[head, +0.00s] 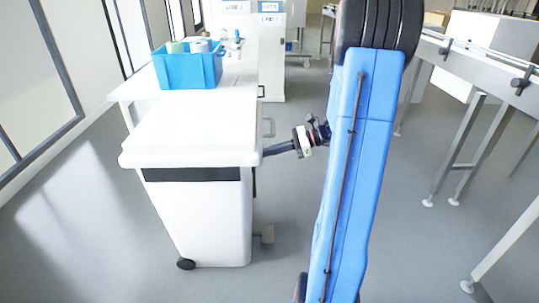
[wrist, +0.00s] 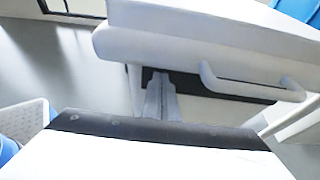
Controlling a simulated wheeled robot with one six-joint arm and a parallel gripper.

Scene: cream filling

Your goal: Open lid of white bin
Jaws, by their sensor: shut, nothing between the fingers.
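The white bin (head: 205,220) stands upright on the floor at centre left in the head view. Its white lid (head: 190,140) lies flat on top, with a dark band showing under its edge. In the wrist view the lid (wrist: 200,48) fills the upper part, and a pale bar handle (wrist: 255,85) shows at its edge. My gripper (head: 267,152) is at the right side of the bin, by the lid's edge. In the wrist view my gripper (wrist: 160,76) has its fingers together under the lid's edge, left of the handle. Whether they touch the lid is unclear.
A white table (head: 238,82) behind the bin carries a blue crate (head: 188,68) with rolls in it. A metal conveyor frame (head: 475,85) runs along the right. A pale perforated basket (wrist: 25,120) shows at the wrist view's left.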

